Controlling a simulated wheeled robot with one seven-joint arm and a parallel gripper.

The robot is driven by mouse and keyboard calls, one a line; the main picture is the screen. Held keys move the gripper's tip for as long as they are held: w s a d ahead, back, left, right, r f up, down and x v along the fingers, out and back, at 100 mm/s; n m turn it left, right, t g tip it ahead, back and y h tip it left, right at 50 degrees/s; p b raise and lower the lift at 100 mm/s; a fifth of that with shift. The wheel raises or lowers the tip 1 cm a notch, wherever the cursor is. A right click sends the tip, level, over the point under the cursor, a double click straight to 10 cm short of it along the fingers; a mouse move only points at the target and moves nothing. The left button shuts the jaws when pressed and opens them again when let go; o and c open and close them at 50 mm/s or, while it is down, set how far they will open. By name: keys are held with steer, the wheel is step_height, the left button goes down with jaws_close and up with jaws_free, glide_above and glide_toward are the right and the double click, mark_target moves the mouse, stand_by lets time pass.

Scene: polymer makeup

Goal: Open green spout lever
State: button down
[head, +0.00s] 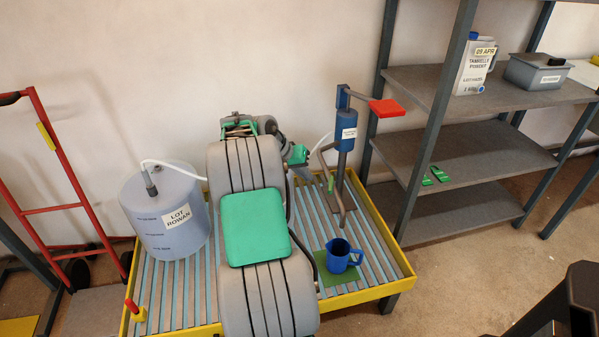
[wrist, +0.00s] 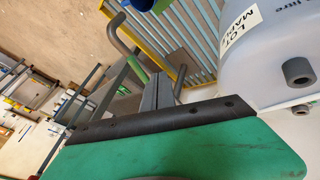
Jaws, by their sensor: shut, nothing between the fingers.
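A small green lever (head: 331,183) sits on the bent grey spout tube (head: 340,206) of the blue hand pump (head: 346,130). The same lever (wrist: 138,70) shows in the wrist view beside the bent tube (wrist: 121,36), just left of my fingers. My gripper (wrist: 157,80) is shut and empty, its grey fingers pointing toward the spout area. I cannot tell whether the fingers touch the lever. In the head view my arm covers the middle of the tray and most of my gripper is hard to make out.
A blue jug (head: 338,256) stands on a green mat (head: 341,276) in the yellow-rimmed slatted tray (head: 392,233). A grey drum (head: 165,215) stands at left. Grey shelves (head: 460,150) stand at right.

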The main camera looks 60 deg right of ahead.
mark_target(331, 185)
steer(key=s+d+f, duration=0.2)
steer(key=s, duration=0.1)
steer(key=s+f+b, duration=0.1)
steer(key=shift+s+d, duration=0.15)
steer(key=shift+d, duration=0.25)
